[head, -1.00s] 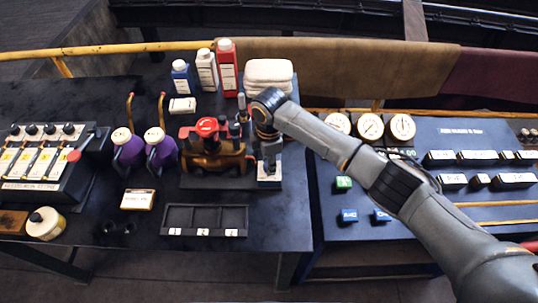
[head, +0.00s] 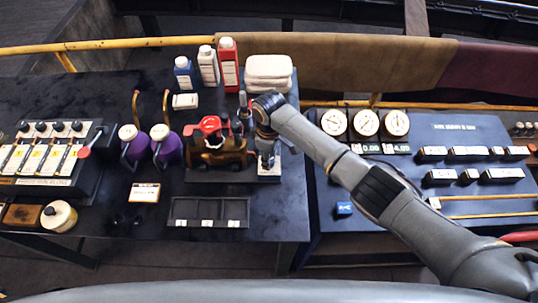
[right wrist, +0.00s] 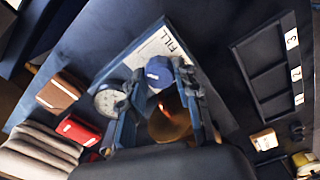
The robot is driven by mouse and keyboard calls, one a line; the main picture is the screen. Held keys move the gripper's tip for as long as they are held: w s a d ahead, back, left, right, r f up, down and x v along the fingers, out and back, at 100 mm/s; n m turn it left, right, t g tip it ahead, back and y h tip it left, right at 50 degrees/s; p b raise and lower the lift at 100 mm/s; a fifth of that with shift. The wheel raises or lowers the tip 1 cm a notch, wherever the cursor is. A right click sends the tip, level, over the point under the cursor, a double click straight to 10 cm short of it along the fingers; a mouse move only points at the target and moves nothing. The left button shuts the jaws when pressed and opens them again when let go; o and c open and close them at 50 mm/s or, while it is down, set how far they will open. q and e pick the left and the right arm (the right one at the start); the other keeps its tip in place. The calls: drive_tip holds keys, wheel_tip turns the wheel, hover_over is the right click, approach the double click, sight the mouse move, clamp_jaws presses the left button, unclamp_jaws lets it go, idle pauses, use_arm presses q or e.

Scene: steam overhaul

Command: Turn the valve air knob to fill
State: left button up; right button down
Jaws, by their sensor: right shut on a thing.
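My right gripper (head: 267,160) is at the right end of the small model locomotive (head: 220,150), above a white plate (head: 269,174). In the right wrist view, the gripper (right wrist: 160,85) has its two fingers either side of a blue knob (right wrist: 158,72) and is shut on it. The knob sits beside a white plate (right wrist: 165,45) lettered FILL. The arm and fingers hide most of the knob in the head view. Whether its pointer lines up with FILL cannot be told. My left gripper is not in view.
A small dial (right wrist: 110,98) sits close beside the fingers. Red (head: 228,63), white (head: 208,66) and blue (head: 183,73) bottles and folded towels (head: 268,72) stand behind. An empty three-slot tray (head: 208,212) lies in front. A gauge console (head: 440,150) is under my arm.

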idle(0.4)
drive_tip(key=c, duration=1)
unclamp_jaws()
wheel_tip(320, 180, up, 12)
drive_tip(key=shift+r, duration=0.1)
